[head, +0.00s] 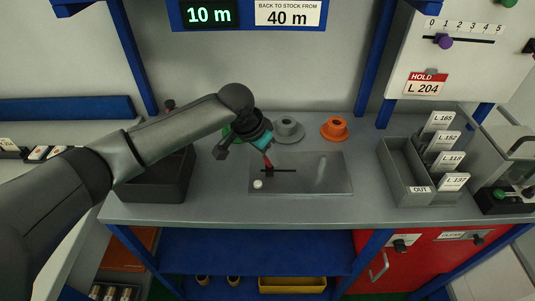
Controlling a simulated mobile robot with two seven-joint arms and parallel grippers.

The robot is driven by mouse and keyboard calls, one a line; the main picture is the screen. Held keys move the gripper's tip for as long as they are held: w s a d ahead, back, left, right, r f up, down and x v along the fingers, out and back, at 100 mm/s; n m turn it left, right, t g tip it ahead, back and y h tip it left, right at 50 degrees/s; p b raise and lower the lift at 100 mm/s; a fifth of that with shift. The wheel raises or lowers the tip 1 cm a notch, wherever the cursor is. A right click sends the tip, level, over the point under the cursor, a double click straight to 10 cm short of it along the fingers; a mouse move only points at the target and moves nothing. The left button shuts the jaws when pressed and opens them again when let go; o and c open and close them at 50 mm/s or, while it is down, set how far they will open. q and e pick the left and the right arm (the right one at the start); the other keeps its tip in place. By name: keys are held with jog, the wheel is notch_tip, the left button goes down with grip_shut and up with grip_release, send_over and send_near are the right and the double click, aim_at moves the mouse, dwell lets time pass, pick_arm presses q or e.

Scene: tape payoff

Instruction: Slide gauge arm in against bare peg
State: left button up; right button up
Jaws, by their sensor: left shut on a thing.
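A flat grey metal plate (335,187) lies on the bench with a dark slot line running across it. A pale upright peg (321,166), bare, stands toward the right of the plate. A short white round stud (258,184) sits at its left front. The gauge arm, a small red and black piece (269,168), sits at the left of the slot, left of the bare peg and apart from it. My left gripper (265,148) reaches down from above and is shut on its red upper part; the fingers partly hide it. My right gripper is not in view.
A grey spool (288,130) and an orange spool (335,128) stand behind the plate. A green one is partly hidden by my arm. A dark bin (160,185) is at left; a grey card tray (405,172) is at right. The bench front is clear.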

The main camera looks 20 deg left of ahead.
pick_arm(q)
grip_shut()
dwell(0.7)
jog(key=shift+w+d+r+p, duration=0.1)
jog(key=shift+d+p, duration=0.25)
jog(key=shift+d, duration=0.15)
jog(key=d, duration=0.2)
jog(key=w+d+p, duration=0.1)
jog(key=d, duration=0.1)
jog(key=w+d+p, duration=0.1)
jog(key=d, duration=0.1)
jog(key=shift+d, duration=0.25)
jog(key=o, duration=0.9)
grip_release()
jog(key=shift+c, duration=0.2)
